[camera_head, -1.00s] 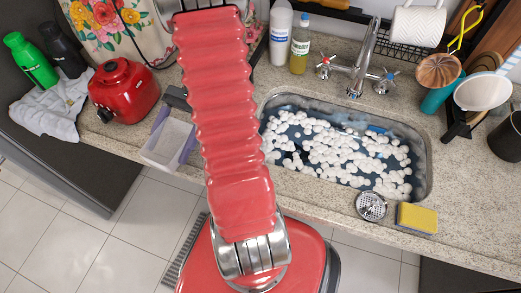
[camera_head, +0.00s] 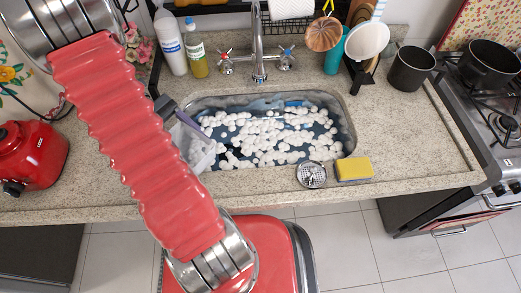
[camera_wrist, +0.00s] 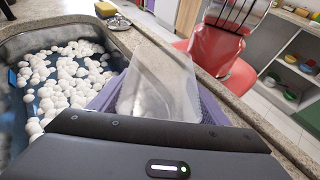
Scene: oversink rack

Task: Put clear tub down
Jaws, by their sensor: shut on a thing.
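The clear tub (camera_head: 197,147) is a translucent box at the left end of the sink in the head view, partly hidden behind my red arm. In the wrist view the clear tub (camera_wrist: 165,85) stands out in front of my gripper (camera_wrist: 150,118), which is shut on it. Purple finger parts show on both sides of the tub. In the head view my gripper (camera_head: 180,118) is mostly hidden by the arm. The tub is at the sink's left rim; I cannot tell whether it touches the counter.
The sink (camera_head: 270,135) holds water and white foam clumps. A strainer (camera_head: 311,175) and a yellow sponge (camera_head: 354,169) lie on its front edge. Bottles (camera_head: 170,45) and the faucet (camera_head: 259,50) stand behind.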

